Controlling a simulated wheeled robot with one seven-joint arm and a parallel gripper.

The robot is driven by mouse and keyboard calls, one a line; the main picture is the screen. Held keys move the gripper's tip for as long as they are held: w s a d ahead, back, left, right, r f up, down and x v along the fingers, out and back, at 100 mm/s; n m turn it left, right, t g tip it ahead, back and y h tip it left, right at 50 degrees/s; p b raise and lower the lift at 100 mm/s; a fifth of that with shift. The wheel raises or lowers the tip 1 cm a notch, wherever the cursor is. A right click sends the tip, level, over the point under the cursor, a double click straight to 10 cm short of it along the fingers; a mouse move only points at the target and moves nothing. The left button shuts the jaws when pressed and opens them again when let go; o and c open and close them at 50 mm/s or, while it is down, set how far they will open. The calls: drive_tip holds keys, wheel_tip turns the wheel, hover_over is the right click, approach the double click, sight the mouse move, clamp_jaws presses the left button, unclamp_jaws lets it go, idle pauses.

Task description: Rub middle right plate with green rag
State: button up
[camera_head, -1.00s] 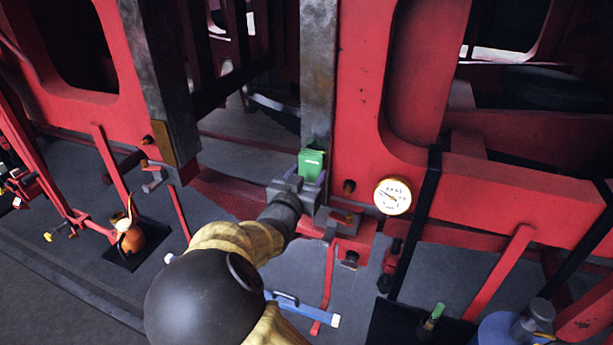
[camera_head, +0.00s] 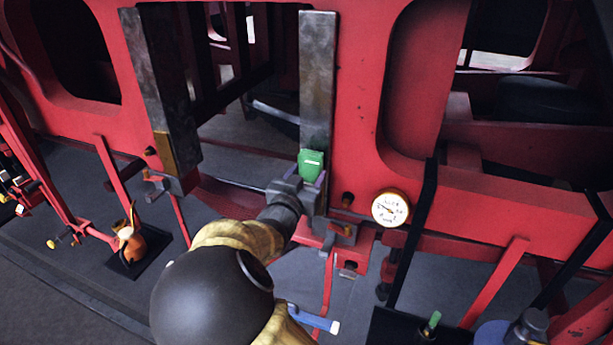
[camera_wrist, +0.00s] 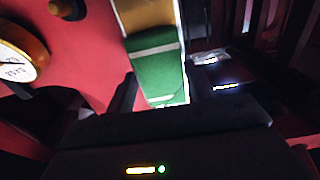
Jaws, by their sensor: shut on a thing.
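The right plate (camera_head: 318,75) is an upright grey metal strip on the red frame. The green rag (camera_head: 311,163) is a small folded block over the lower part of this plate. My gripper (camera_head: 308,181) is shut on the rag at the plate's lower end. In the wrist view the rag (camera_wrist: 157,68) sits between my fingers (camera_wrist: 158,92), against or just in front of a brass-coloured section (camera_wrist: 148,15). I cannot tell whether the rag firmly touches it. The rag and gripper hide part of the plate's lower end.
A similar left plate (camera_head: 155,75) with a brass lower end stands across a dark opening. A round gauge (camera_head: 390,208) is close right of my gripper. An orange oil can (camera_head: 130,242) stands on the floor at left. A blue-handled tool (camera_head: 312,318) lies below my arm.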

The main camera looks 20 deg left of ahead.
idle(0.4)
drive_tip(key=shift+f+b, duration=1.35)
drive_tip(key=shift+f, duration=0.6)
drive_tip(key=shift+f, duration=0.1)
drive_tip(key=shift+f+b, duration=1.45)
drive_tip(key=shift+f, duration=0.4)
drive_tip(key=shift+f+b, duration=1.45)
drive_tip(key=shift+f, duration=0.5)
wheel_tip(320, 180, down, 4)
drive_tip(key=b, duration=0.3)
